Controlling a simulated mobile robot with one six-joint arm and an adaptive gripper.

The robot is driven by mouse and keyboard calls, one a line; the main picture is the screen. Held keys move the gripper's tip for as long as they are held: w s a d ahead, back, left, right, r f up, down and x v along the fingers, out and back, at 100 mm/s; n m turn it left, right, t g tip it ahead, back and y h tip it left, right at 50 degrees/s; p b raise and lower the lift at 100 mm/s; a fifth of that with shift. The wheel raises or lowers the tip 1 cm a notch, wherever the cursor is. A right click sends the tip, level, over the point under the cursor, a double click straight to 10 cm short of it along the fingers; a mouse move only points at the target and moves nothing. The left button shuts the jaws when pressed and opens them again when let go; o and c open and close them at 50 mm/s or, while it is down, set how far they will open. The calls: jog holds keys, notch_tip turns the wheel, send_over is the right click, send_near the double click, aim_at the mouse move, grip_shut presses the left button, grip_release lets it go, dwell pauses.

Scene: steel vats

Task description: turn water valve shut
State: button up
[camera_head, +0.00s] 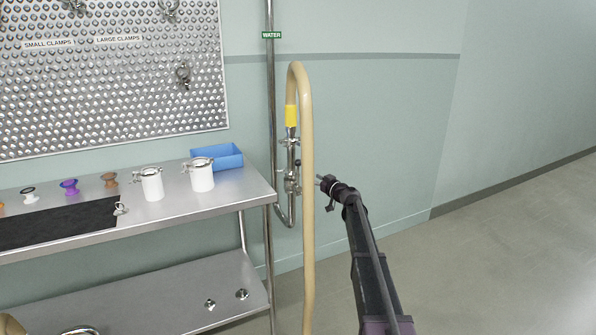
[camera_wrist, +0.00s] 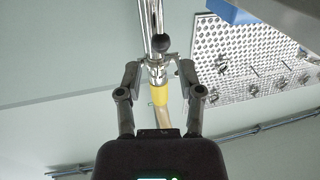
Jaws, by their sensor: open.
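The water valve (camera_head: 291,182) is a steel fitting on the pipe assembly by the wall, below a yellow hose sleeve (camera_head: 291,116). My gripper (camera_head: 322,182) is just right of the valve, at about its height, with the beige hose between them in the head view. In the wrist view, my gripper (camera_wrist: 163,72) is open, one finger on each side of the steel fitting. A black ball knob (camera_wrist: 160,43), apparently on the valve handle, shows just beyond the fingertips. The yellow sleeve (camera_wrist: 158,95) lies between the fingers in the picture. I cannot tell whether the fingers touch anything.
The beige hose (camera_head: 308,220) hangs down in front of the pipe. A steel table (camera_head: 235,192) stands at left with white canisters (camera_head: 201,175) and a blue bin (camera_head: 218,158). A dimpled panel (camera_head: 110,90) hangs above it. The floor at right (camera_head: 500,250) is clear.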

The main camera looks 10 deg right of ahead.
send_over(298, 185)
jog(key=shift+w, duration=0.25)
dwell(0.3)
grip_shut()
